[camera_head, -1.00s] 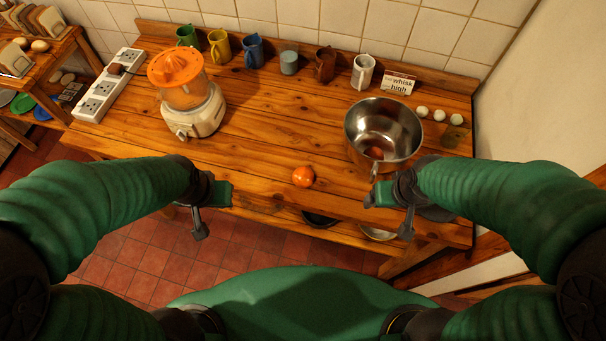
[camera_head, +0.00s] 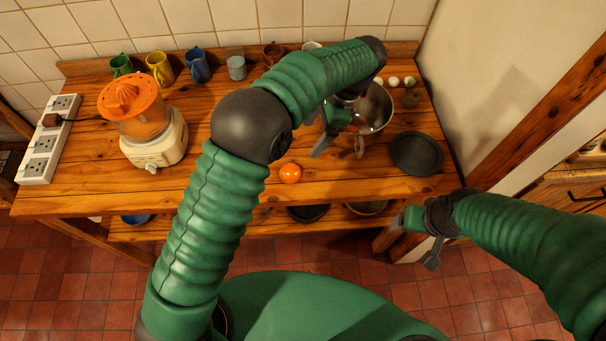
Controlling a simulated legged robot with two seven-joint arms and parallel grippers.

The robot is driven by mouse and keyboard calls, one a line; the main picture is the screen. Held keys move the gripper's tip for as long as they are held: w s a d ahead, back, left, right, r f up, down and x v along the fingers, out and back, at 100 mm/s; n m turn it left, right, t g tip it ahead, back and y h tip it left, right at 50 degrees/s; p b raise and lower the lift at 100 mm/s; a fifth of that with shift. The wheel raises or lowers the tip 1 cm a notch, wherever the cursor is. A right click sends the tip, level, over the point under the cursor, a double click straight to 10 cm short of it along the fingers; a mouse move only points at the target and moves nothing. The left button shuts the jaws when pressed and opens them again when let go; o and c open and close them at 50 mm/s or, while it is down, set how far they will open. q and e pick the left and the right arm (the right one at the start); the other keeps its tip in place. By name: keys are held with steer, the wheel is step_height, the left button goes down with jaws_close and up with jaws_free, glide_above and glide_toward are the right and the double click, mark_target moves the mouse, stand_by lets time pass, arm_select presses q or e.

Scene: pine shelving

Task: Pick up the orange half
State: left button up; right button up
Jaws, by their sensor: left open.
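The orange half (camera_head: 290,173) is a small bright orange round on the front part of the wooden table, left of the metal bowl. My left arm reaches up and across the table. My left gripper (camera_head: 329,132) is open and empty, up and to the right of the orange half in the picture, in front of the bowl's left side. It does not touch the orange half. My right gripper (camera_head: 424,237) hangs at the lower right, off the table's front edge, with its fingers apart and nothing between them.
The metal bowl (camera_head: 377,108) is partly hidden by my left arm. A dark round pan (camera_head: 417,153) lies right of it. A juicer with an orange top (camera_head: 133,100) stands at left, near a white power strip (camera_head: 45,140). Mugs line the back. The table between juicer and orange half is partly hidden.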

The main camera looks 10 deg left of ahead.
arm_select(q)
steer(key=d+f, duration=0.1)
steer(key=f, duration=0.1)
glide_toward(294, 168)
steer(key=x, duration=0.3)
steer(key=p+x, duration=0.1)
steer(key=x, duration=0.2)
steer(key=shift+a+f+p, duration=0.15)
steer(key=shift+a+p, duration=0.15)
steer(key=shift+a, duration=0.25)
steer(key=x, duration=0.2)
steer(key=shift+s+d+f+p, duration=0.1)
steer(key=shift+f+p, duration=0.25)
steer(key=shift+f, duration=0.45)
steer(key=shift+d, duration=0.25)
steer(key=shift+a, duration=0.4)
steer(key=c, duration=1.1)
steer(key=shift+d, duration=0.1)
steer(key=c, duration=0.4)
steer(key=shift+o, duration=0.2)
steer(key=shift+d, duration=0.15)
arm_select(e)
steer(key=shift+d+r, duration=0.85)
steer(key=shift+r, duration=0.05)
